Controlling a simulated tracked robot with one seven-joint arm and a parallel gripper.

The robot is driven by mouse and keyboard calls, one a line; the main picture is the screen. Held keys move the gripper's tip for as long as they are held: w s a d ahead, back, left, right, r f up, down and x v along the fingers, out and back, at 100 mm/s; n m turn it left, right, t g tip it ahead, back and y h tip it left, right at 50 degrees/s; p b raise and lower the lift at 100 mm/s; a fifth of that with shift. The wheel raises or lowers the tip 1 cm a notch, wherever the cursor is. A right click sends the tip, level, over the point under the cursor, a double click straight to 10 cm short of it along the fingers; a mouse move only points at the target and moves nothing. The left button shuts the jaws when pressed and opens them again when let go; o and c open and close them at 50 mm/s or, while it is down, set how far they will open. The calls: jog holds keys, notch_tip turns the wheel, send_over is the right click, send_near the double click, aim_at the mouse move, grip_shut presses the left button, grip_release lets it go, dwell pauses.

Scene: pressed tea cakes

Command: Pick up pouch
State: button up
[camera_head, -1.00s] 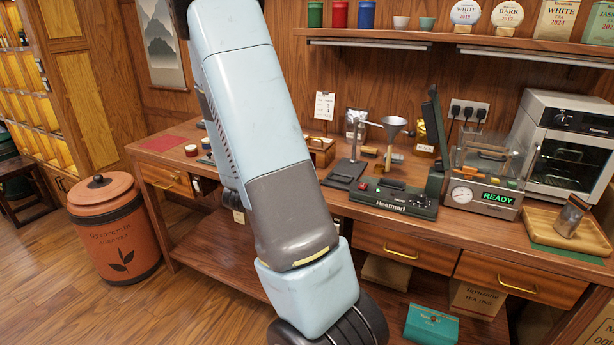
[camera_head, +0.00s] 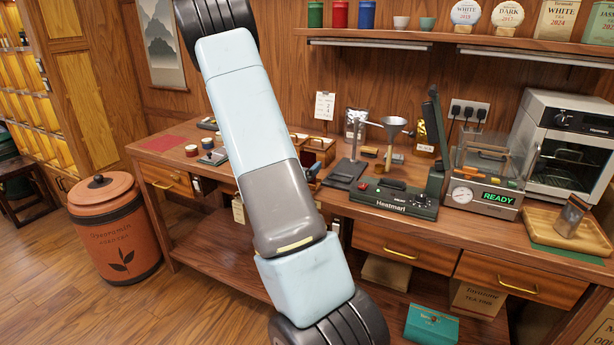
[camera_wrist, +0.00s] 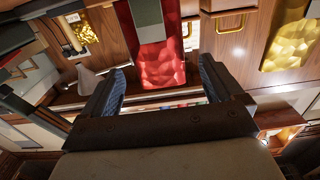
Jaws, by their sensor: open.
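In the wrist view, a shiny red pouch (camera_wrist: 163,64) with a grey-green label shows beyond and between the two fingers of my gripper (camera_wrist: 163,84). My gripper is open, with nothing held between its fingers. A gold pouch (camera_wrist: 292,42) is at the right and another gold pouch (camera_wrist: 82,30) at the upper left. The red pouch and my gripper do not show there.
A shelf (camera_head: 450,38) runs above. A lidded bin (camera_head: 115,235) stands at the left.

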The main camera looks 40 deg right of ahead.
aim_at(307, 161)
jog(key=shift+x, duration=2.75)
jog(key=shift+f, duration=0.1)
jog(key=shift+c, duration=0.2)
jog(key=c, duration=1.3)
jog(key=shift+o, duration=0.2)
